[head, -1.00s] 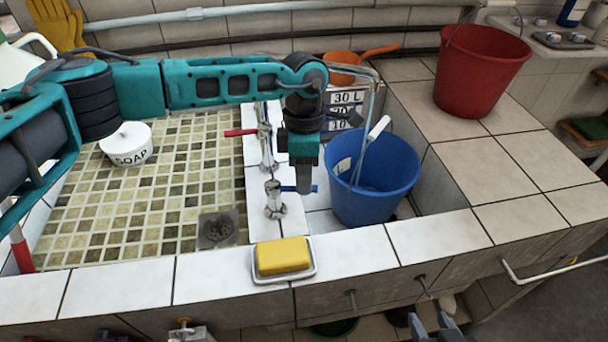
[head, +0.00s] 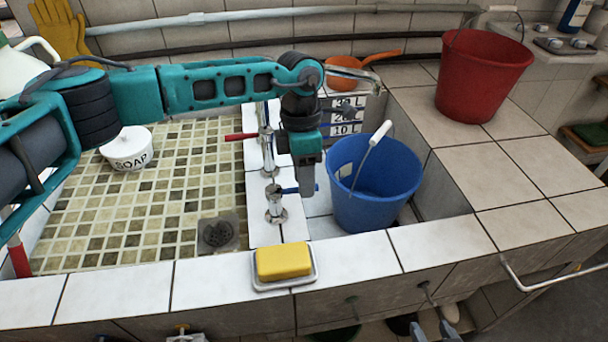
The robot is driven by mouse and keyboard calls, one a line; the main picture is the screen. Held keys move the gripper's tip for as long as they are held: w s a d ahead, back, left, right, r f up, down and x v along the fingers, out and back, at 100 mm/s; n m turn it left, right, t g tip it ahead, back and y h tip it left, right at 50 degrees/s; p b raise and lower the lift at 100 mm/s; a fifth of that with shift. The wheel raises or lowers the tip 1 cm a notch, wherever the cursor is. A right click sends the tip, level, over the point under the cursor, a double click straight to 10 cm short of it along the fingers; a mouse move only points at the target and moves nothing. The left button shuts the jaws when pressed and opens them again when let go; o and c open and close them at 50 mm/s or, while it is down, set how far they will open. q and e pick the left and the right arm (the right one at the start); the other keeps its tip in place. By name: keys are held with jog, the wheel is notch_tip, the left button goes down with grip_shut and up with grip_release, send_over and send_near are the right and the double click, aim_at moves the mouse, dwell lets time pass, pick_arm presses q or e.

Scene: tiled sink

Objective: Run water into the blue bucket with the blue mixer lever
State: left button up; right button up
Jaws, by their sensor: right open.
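The blue bucket (head: 385,210) stands upright in the narrow basin right of the tap. Its wire handle has a white grip (head: 380,133) at the rim. The chrome tap (head: 275,204) carries a blue lever (head: 290,190) near its front and a red lever (head: 241,136) further back. A chrome spout (head: 372,76) reaches over from behind my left arm, above the bucket. My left gripper (head: 306,184) points down at the blue lever; it hides part of it, and contact is unclear. I see no clear water level. My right gripper (head: 435,328) is open and empty at the bottom edge.
A yellow soap bar (head: 283,261) lies in a dish on the front ledge. A litre sign (head: 347,128) stands behind the bucket. A red bucket (head: 480,75) stands on the right counter, an orange pan (head: 345,72) at the back, a soap pot (head: 128,150) in the left sink.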

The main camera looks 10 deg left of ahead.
pick_arm(q)
notch_tip(320, 180, up, 13)
jog(key=w+a, duration=0.1)
jog(key=w, duration=0.1)
jog(key=shift+w+f+b, duration=0.15)
jog(key=shift+b, duration=0.15)
jog(key=shift+f, duration=0.1)
dwell(0.3)
